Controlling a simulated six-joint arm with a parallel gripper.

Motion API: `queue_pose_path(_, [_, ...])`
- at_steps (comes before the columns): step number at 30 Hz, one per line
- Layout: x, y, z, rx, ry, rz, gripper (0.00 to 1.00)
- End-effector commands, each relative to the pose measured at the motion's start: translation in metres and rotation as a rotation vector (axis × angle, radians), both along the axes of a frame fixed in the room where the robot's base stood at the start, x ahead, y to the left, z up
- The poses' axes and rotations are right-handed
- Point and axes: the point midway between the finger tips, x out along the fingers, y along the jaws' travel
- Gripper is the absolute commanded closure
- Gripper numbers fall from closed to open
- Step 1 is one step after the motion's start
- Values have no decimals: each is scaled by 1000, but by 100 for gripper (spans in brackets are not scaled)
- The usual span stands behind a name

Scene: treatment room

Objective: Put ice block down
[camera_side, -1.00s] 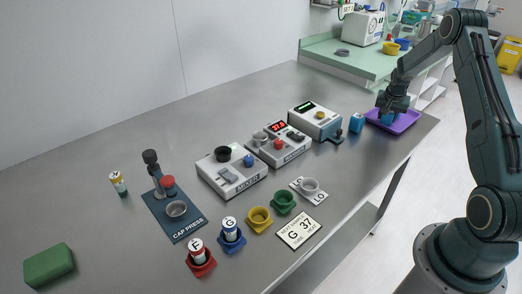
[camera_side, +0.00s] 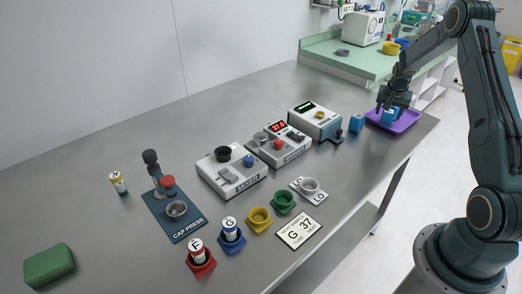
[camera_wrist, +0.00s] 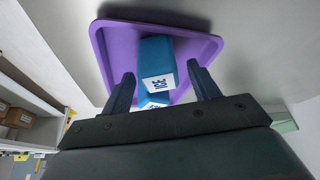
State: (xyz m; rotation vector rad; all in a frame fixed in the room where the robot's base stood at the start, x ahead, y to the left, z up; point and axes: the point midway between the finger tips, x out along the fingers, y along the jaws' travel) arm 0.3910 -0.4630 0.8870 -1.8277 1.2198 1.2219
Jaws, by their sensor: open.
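A blue ice block (camera_side: 388,116) with a white ICE label sits in the purple tray (camera_side: 408,124) at the table's right end. In the wrist view the ice block (camera_wrist: 157,58) lies in the tray (camera_wrist: 205,45), between my spread fingers. A second blue piece with an ICE label (camera_wrist: 154,100) shows just below it, partly hidden. My gripper (camera_wrist: 160,72) is open, with gaps to the block on both sides. In the side view my gripper (camera_side: 392,102) is just above the block. Another blue block (camera_side: 356,123) stands on the table left of the tray.
A white device with a green display (camera_side: 315,120) stands left of the loose blue block. A mixer (camera_side: 232,172), cap press (camera_side: 175,212) and several coloured cups are farther left. The table's front edge runs close by the tray. A green counter (camera_side: 345,62) is behind.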

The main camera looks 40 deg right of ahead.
Motion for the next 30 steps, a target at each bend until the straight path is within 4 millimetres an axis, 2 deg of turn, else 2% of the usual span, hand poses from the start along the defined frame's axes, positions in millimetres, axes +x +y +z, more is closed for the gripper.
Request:
queue_pose_path(16, [-11, 27, 73, -2, -1, 0, 39])
queue_pose_path(22, [-13, 32, 85, -2, -1, 0, 39])
queue_pose_path(30, [-14, 34, 88, 0, 1, 0, 39])
